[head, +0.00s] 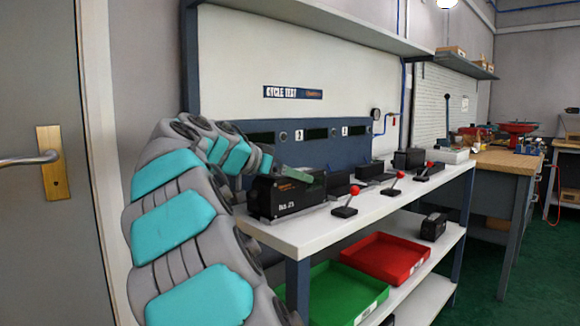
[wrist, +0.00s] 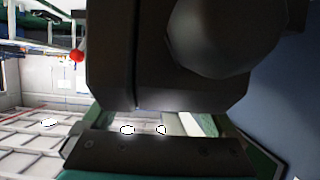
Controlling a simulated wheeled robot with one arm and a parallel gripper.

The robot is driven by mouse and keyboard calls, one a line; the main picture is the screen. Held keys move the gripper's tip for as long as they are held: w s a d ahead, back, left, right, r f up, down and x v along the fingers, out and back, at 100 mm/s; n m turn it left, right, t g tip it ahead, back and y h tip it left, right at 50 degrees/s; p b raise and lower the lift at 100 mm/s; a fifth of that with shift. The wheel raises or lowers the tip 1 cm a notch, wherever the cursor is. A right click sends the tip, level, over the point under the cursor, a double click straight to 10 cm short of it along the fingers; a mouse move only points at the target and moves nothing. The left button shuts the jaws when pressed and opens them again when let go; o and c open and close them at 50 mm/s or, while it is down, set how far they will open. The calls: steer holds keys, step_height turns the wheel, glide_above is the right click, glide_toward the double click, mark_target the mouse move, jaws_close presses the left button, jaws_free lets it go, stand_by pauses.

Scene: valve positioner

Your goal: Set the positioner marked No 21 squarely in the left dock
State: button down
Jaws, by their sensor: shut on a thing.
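A black box-shaped positioner (head: 290,198) is at the near left end of the white bench, with small white marking on its front that is too blurred to read surely. My gripper (head: 298,174), with a green finger showing, is shut on its upper part. I cannot tell whether its underside touches the bench. In the wrist view the dark positioner body (wrist: 165,65) fills the middle, close to the camera. Dark low blocks, perhaps docks, stand behind and right of it, one (head: 338,184) partly hidden by the positioner. The left dock cannot be made out clearly.
Red-knobbed levers (head: 346,204) (head: 391,184) stand along the bench's front edge (head: 300,246). Another black box (head: 408,158) stands farther back. On the shelf below are a green tray (head: 335,292), a red tray (head: 386,256) and a black device (head: 433,226). A blue-grey panel rises behind.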

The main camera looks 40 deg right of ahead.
stand_by(0.3)
jaws_free()
steer(key=shift+a+r, duration=0.1)
steer(key=shift+r, duration=0.05)
steer(key=v, duration=1.2)
steer(key=shift+b, duration=0.3)
steer(key=shift+s, duration=0.1)
